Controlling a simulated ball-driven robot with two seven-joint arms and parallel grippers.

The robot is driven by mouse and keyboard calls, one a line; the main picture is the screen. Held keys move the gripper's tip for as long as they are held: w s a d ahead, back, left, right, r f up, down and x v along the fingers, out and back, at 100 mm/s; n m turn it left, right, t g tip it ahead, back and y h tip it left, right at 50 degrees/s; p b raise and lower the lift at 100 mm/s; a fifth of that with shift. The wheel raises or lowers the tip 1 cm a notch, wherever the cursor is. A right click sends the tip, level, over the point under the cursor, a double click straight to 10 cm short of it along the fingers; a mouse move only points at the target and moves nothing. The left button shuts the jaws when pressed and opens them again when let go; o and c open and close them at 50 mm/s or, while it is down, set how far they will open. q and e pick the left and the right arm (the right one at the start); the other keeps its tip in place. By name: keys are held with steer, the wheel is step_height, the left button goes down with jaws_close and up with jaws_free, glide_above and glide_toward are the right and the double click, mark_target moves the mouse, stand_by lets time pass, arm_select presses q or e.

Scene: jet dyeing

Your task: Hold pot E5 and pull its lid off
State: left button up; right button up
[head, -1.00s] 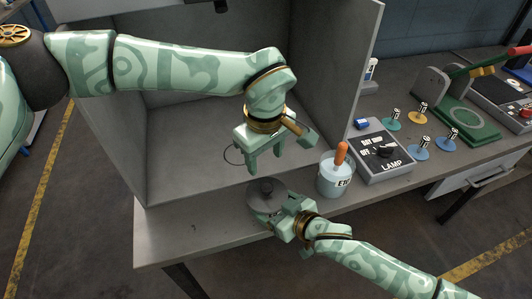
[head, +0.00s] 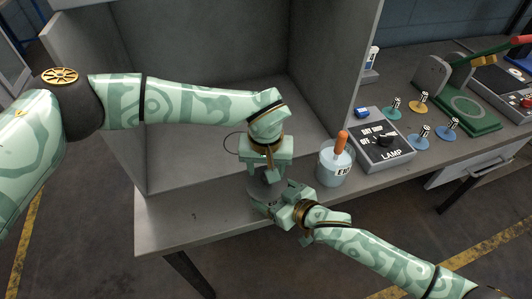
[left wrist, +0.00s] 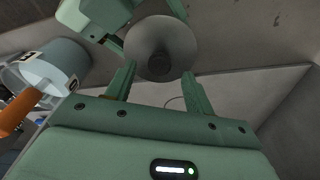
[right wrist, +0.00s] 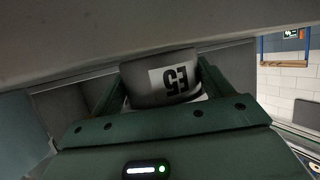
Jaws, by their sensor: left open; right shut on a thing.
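Pot E5 is a small grey pot (head: 258,190) on the bench's front strip. Its E5 label (right wrist: 175,80) shows upside down in the right wrist view. My right gripper (head: 277,204) is shut on the pot's body from the front right. The grey lid (left wrist: 150,38) with its dark round knob (left wrist: 160,62) shows in the left wrist view. My left gripper (head: 266,177) points down over the lid, open, with its fingers on either side of the knob and apart from it. In the head view the left gripper hides most of the lid.
A pale pot with an orange handle (head: 334,170) stands close right of the right gripper. A grey booth (head: 200,130) encloses the space behind. The bench's left front (head: 185,220) is clear.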

arm_select(q)
steer(key=shift+w+f, duration=0.15)
steer(key=shift+f, duration=0.95)
arm_select(e)
steer(key=shift+r, duration=0.1)
arm_select(q)
jaws_close()
steer(key=shift+r, duration=0.2)
steer(key=shift+r, duration=0.9)
steer(key=shift+r, duration=2.05)
arm_select(e)
steer(key=o, duration=1.4)
steer(key=shift+c, duration=0.2)
